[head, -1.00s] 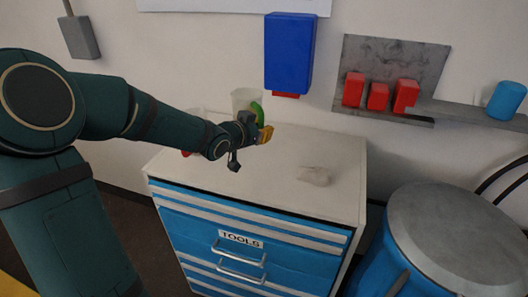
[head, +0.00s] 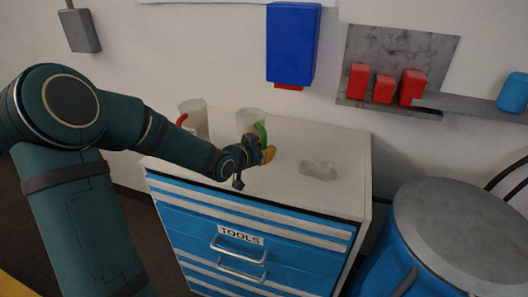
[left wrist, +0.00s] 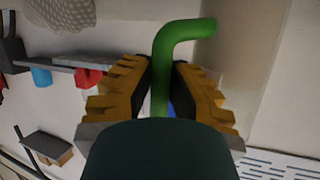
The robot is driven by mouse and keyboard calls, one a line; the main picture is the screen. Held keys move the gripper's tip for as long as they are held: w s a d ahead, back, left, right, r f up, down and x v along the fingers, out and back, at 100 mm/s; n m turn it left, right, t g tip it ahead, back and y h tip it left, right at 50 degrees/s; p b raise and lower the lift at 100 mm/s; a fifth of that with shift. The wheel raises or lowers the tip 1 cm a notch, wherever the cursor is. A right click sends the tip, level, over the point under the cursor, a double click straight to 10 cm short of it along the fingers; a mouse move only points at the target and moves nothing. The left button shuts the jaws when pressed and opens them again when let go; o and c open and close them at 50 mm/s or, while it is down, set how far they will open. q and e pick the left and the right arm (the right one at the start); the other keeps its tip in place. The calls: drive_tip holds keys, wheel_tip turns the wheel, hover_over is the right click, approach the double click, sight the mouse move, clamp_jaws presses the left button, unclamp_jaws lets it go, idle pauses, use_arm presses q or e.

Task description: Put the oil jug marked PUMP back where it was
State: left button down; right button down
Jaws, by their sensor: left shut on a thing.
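My left gripper (head: 264,153) is shut on the green handle of a pale jug (head: 249,121) at the top of the tool cabinet. In the left wrist view the green handle (left wrist: 170,65) runs between the two yellow-padded fingers. The jug looks upright; its base is hidden behind the gripper, so I cannot tell whether it touches the top. A second pale jug with a red handle (head: 194,117) stands to its left at the back, partly behind my arm. I cannot read a PUMP mark on either jug. My right gripper is not in view.
The white cabinet top (head: 325,145) is mostly clear to the right, except for a pale, crumpled-looking lump (head: 318,171). A blue wall box (head: 291,45) hangs above. A shelf (head: 470,106) with red blocks and a blue drum (head: 440,230) are at the right.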

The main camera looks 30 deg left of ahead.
use_arm(q)
drive_tip(key=shift+r, duration=0.15)
drive_tip(key=c, duration=1)
unclamp_jaws()
drive_tip(key=shift+s, duration=0.1)
drive_tip(key=p+v, duration=0.4)
drive_tip(key=v, duration=0.8)
